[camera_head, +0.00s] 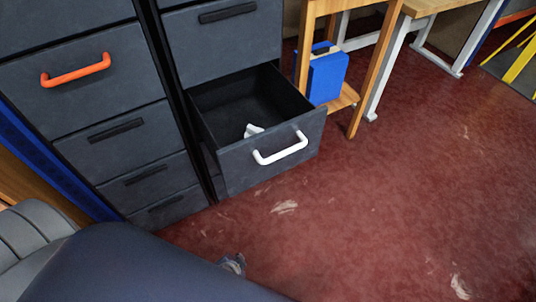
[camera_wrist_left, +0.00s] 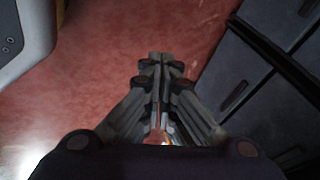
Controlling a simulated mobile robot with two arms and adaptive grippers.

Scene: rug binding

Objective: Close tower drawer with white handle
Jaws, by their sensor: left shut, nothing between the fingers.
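The drawer with the white handle (camera_head: 281,147) stands open from the dark grey tower (camera_head: 225,45) in the head view. Its front panel (camera_head: 240,170) juts out over the floor, and a small white item (camera_head: 252,130) lies inside. My left gripper (camera_wrist_left: 160,60) is shut and empty in the left wrist view, above the red floor, with dark drawer fronts to its right. In the head view only a small grey part, apparently of this gripper (camera_head: 233,264), shows past my arm, below and apart from the open drawer. My right gripper is not in view.
A neighbouring dark tower has a shut drawer with an orange handle (camera_head: 76,70). A wooden stand (camera_head: 360,85) holding a blue case (camera_head: 327,75) is close to the open drawer's right. The red floor (camera_head: 400,200) in front and to the right is clear, with pale scuffs.

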